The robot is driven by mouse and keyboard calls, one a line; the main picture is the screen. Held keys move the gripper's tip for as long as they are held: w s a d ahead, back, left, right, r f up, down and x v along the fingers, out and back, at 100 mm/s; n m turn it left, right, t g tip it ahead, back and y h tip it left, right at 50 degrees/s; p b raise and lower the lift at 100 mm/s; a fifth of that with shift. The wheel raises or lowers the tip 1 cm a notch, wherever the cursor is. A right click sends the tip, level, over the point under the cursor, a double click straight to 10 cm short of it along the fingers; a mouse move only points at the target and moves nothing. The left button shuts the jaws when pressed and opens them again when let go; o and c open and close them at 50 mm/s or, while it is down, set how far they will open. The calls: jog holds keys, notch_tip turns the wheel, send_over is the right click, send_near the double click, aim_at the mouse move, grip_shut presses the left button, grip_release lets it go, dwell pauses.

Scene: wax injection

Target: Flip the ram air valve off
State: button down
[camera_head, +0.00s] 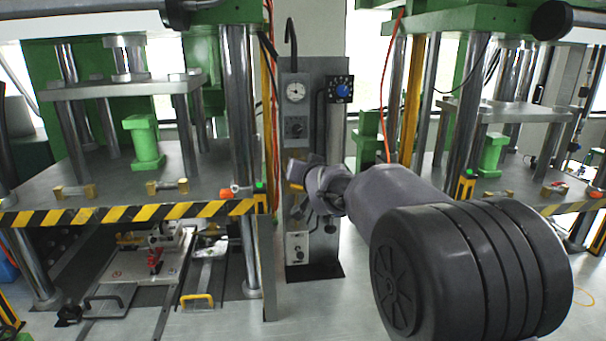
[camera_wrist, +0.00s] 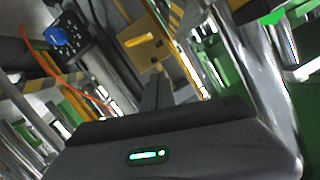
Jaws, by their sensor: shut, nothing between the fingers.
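A yellow plate with a bright yellow lever (camera_wrist: 138,40) shows at the upper middle of the wrist view. It looks like the ram air valve, but I cannot read a label. In the head view its yellow edge (camera_head: 296,172) shows on the narrow grey control column, mostly hidden by my gripper. My gripper (camera_head: 300,168) is at the column, in front of this plate. In the wrist view the narrow dark fingers of my gripper (camera_wrist: 157,82) are together and empty, pointing toward the plate's lower edge. I cannot tell whether they touch it. The lever appears clear of the fingers.
The column carries a round gauge (camera_head: 295,90), a blue knob (camera_head: 342,90) and a lower switch box (camera_head: 297,247). Green presses with steel posts stand on both sides; the left press table (camera_head: 110,187) has a striped edge. An orange hose (camera_head: 386,90) hangs right of the column.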

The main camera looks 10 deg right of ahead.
jog(key=v, duration=0.8)
jog(key=shift+s+a, duration=0.35)
jog(key=shift+s, duration=0.1)
